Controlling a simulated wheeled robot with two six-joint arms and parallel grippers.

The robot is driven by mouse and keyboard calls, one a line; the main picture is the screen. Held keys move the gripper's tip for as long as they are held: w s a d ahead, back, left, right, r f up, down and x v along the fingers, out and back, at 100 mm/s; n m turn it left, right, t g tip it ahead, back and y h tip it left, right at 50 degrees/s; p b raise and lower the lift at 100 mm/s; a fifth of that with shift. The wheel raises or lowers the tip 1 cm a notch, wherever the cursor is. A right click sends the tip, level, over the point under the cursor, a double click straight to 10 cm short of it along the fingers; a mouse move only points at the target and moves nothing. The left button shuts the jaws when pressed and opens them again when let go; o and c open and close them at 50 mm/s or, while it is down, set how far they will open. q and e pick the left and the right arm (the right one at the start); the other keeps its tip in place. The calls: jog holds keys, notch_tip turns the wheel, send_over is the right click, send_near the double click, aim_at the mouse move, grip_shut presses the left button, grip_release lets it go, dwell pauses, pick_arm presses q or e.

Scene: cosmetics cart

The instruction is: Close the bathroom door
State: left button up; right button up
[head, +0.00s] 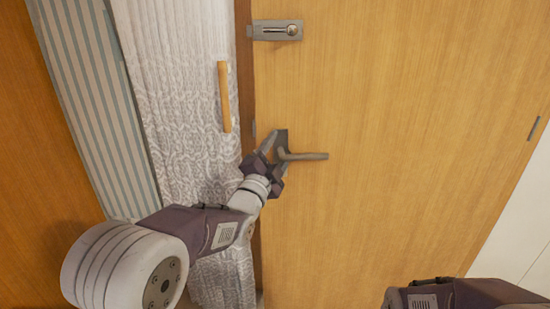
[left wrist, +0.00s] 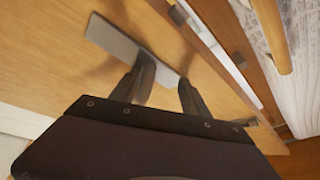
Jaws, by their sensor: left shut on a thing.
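The wooden bathroom door (head: 410,120) fills the right half of the head view. Its grey lever handle (head: 308,156) points right, and the handle also shows in the left wrist view (left wrist: 112,40). My left gripper (head: 275,157) is at the pivot end of the handle, with its fingers (left wrist: 168,78) shut on the handle. The door's left edge lies close to the wooden frame post (head: 243,60); I cannot tell whether it is flush with it. My right gripper is out of view; only part of my right arm shows at lower right.
A slide latch (head: 277,30) sits on the door above the handle. Left of the post are a wooden pull bar (head: 224,97), a whitish textured curtain or towel (head: 175,85) and a striped cloth (head: 92,90). A white wall (head: 520,235) shows at lower right.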

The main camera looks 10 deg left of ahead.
pick_arm(q)
jog(key=shift+s+a+r, duration=0.2)
jog(key=shift+s+a, duration=0.3)
jog(key=shift+s, duration=0.2)
jog(key=shift+b, duration=0.3)
